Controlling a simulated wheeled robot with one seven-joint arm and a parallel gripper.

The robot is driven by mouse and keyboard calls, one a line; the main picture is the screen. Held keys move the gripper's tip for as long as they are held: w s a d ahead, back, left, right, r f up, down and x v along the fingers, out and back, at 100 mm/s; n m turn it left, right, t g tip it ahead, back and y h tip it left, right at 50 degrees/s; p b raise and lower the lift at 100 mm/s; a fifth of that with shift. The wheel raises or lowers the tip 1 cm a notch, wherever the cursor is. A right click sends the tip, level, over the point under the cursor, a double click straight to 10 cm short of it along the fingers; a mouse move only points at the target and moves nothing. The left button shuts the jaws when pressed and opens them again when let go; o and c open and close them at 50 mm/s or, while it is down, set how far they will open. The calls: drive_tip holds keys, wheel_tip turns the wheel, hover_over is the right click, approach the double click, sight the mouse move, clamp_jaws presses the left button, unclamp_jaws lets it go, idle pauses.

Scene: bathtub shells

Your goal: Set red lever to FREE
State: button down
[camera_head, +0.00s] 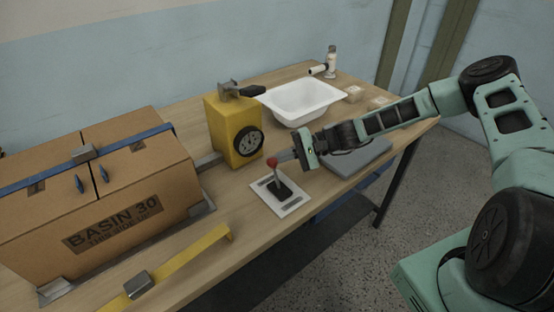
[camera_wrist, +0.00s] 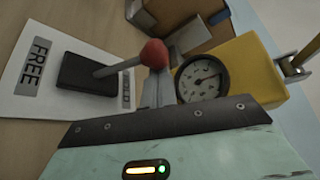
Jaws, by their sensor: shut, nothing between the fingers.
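The red-knobbed lever (camera_head: 272,163) stands on a white plate (camera_head: 295,208) with a black base on the table. In the wrist view its red ball (camera_wrist: 154,53) is close in front of my fingers, and its stem leans away from the FREE label (camera_wrist: 37,66), toward a second label (camera_wrist: 127,88) that I cannot read. My gripper (camera_head: 284,158) is shut and empty, just right of the red ball in the head view. In the wrist view the fingertips (camera_wrist: 157,78) overlap the underside of the ball; I cannot tell if they touch it.
A yellow gauge unit (camera_head: 226,130) stands behind the lever. A strapped BASIN 30 carton (camera_head: 110,190) is at left, with a yellow bar (camera_head: 185,262) in front. A white basin (camera_head: 300,101) and a grey slab (camera_head: 360,157) lie to the right.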

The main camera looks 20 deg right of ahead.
drive_tip(key=s+n+b, duration=0.1)
drive_tip(key=s+n+y+b, duration=0.1)
drive_tip(key=b, duration=0.1)
drive_tip(key=s+d+n+t+y+b, duration=0.1)
drive_tip(key=shift+r+b, duration=0.25)
drive_tip(key=shift+b, duration=0.1)
drive_tip(key=s+n+y+b, duration=0.1)
drive_tip(key=n+b, duration=0.1)
drive_tip(key=s+d+n+y+b, duration=0.1)
drive_tip(key=s+n+b, duration=0.1)
drive_tip(key=b, duration=0.1)
drive_tip(key=shift+s+r, duration=0.15)
drive_tip(key=shift+n, duration=0.3)
drive_tip(key=shift+r, duration=0.1)
wheel_tip(320, 180, up, 10)
drive_tip(key=shift+b, duration=0.3)
idle(0.6)
